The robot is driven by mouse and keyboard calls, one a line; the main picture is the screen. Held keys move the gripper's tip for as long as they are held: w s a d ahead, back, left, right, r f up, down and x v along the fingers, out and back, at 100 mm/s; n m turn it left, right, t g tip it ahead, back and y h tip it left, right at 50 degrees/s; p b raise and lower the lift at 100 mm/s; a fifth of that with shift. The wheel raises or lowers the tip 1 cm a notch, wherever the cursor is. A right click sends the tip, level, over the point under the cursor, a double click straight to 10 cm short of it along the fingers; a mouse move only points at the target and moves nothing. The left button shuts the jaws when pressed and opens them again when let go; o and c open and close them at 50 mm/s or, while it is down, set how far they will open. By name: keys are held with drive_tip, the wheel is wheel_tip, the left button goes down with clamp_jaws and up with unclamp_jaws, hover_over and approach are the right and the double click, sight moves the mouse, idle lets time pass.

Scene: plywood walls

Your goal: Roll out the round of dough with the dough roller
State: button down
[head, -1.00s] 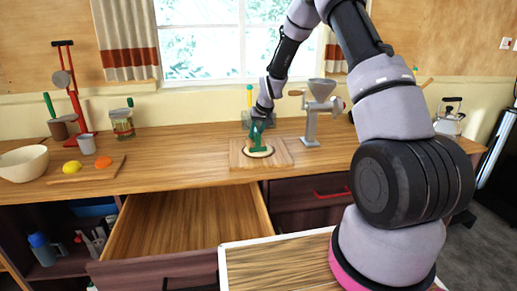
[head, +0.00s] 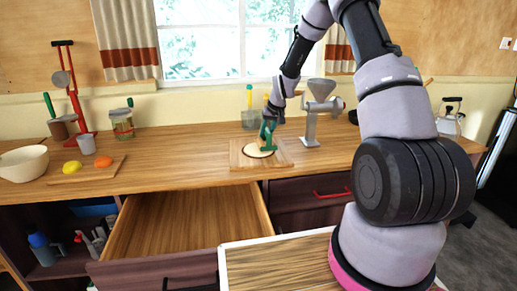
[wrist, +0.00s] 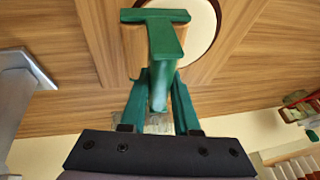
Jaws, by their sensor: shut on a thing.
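The pale round of dough (head: 256,152) lies flat on a wooden board (head: 281,160) on the counter. The green dough roller (head: 267,145) stands over the right part of the dough in the head view. My gripper (head: 269,123) is shut on its handle from above. In the wrist view, the green fingers of my gripper (wrist: 160,100) close around the handle of the roller (wrist: 168,38), and its wooden barrel shows beside the frame. The dough (wrist: 203,22) is partly hidden behind the roller there. I cannot tell whether the barrel touches the dough.
A grey grinder (head: 311,115) stands close to the right of the board. A glass holder with utensils (head: 250,118) is behind it. An open drawer (head: 185,225) juts out below the counter. A smaller board with lemon and orange (head: 88,170) lies left; the counter between is clear.

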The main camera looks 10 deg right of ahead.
sight(255, 148)
drive_tip(key=shift+a, duration=0.1)
drive_tip(key=shift+a+f, duration=0.15)
drive_tip(key=shift+a, duration=3.25)
drive_tip(key=shift+d, duration=3.7)
drive_tip(key=shift+a, duration=2.65)
wheel_tip(255, 148, up, 7)
